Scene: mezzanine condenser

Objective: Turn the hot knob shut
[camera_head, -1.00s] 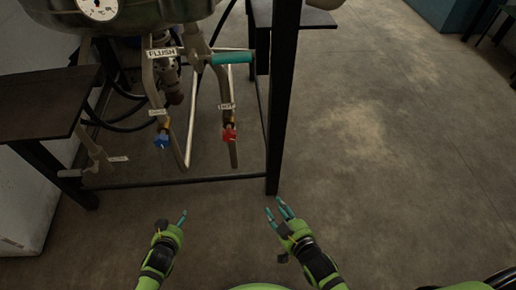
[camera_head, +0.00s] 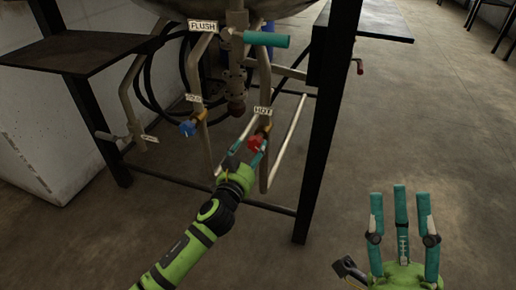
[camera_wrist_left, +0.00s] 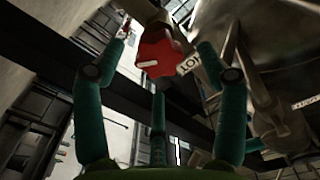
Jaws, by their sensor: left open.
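The red hot knob (camera_head: 256,141) sits on a pipe under the HOT label (camera_head: 262,111) in the head view. My left gripper (camera_head: 248,153) is open right at the knob, reaching from below. In the left wrist view the red knob (camera_wrist_left: 158,52) lies beyond and between the spread teal fingers (camera_wrist_left: 164,55); I cannot tell whether any finger touches it. My right gripper (camera_head: 402,192) is open and empty at the lower right, well away from the knob, fingers pointing up.
A blue knob (camera_head: 188,128) sits on the pipe to the left. A teal-handled lever (camera_head: 265,40) is above, near the FLUSH label (camera_head: 202,26). A dark frame post (camera_head: 325,130) stands to the right of the red knob. The floor at the right is clear.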

